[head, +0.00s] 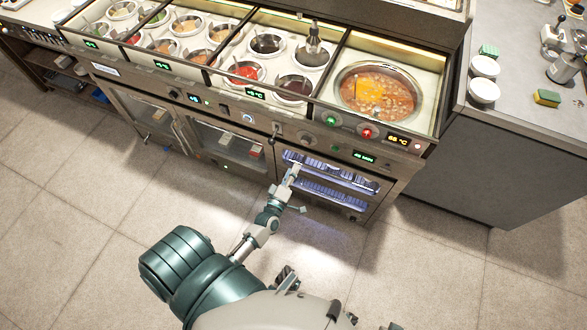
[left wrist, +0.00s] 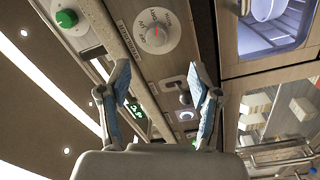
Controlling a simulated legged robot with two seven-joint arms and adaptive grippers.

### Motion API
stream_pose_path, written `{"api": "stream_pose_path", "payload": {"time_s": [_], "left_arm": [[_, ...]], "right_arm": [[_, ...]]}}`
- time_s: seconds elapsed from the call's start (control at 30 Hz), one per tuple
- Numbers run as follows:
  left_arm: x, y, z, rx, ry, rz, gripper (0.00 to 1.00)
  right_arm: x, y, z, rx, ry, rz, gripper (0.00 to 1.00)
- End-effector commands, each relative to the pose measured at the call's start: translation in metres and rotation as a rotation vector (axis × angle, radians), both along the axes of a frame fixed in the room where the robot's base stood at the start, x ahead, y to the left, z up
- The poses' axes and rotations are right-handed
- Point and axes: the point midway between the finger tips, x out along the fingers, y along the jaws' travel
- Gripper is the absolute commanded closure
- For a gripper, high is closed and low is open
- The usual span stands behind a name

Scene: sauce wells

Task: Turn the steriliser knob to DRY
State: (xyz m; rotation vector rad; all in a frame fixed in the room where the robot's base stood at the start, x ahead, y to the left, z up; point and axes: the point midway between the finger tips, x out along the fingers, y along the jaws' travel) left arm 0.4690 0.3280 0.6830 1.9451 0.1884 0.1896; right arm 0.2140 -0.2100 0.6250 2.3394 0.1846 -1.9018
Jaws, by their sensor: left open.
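The steriliser knob (left wrist: 157,32) is a pale round dial with a red pointer line and small lettering in the left wrist view. My left gripper (head: 294,168) is in front of the steriliser door, below the knob. In the left wrist view its two fingers (left wrist: 161,82) stand wide apart with nothing between them. The knob lies beyond the fingertips, untouched. My right gripper is not in view.
Sauce wells and a soup pot (head: 345,90) are on top. The floor (head: 90,190) in front is clear.

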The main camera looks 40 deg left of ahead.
Motion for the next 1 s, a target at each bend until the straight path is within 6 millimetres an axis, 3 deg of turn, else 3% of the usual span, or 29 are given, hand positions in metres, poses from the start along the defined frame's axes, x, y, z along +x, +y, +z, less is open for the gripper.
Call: {"api": "stream_pose_path", "payload": {"time_s": [0.17, 0.4, 0.53, 0.77, 1.0], "left_arm": [[-0.010, -0.007, 0.004, 0.246, 0.064, 0.021, 0.37], [-0.036, -0.018, 0.011, 0.951, 0.265, 0.072, 0.37], [-0.046, -0.020, 0.012, 1.220, 0.352, 0.084, 0.37], [-0.041, -0.018, 0.011, 1.358, 0.394, 0.087, 0.37], [0.006, -0.004, 0.011, 1.356, 0.391, 0.088, 0.37]], "right_arm": [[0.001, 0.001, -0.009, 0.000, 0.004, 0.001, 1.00], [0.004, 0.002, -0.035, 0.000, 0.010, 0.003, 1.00], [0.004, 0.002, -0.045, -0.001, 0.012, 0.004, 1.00], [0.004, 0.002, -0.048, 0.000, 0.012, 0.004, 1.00], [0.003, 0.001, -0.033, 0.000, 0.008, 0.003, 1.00]]}}
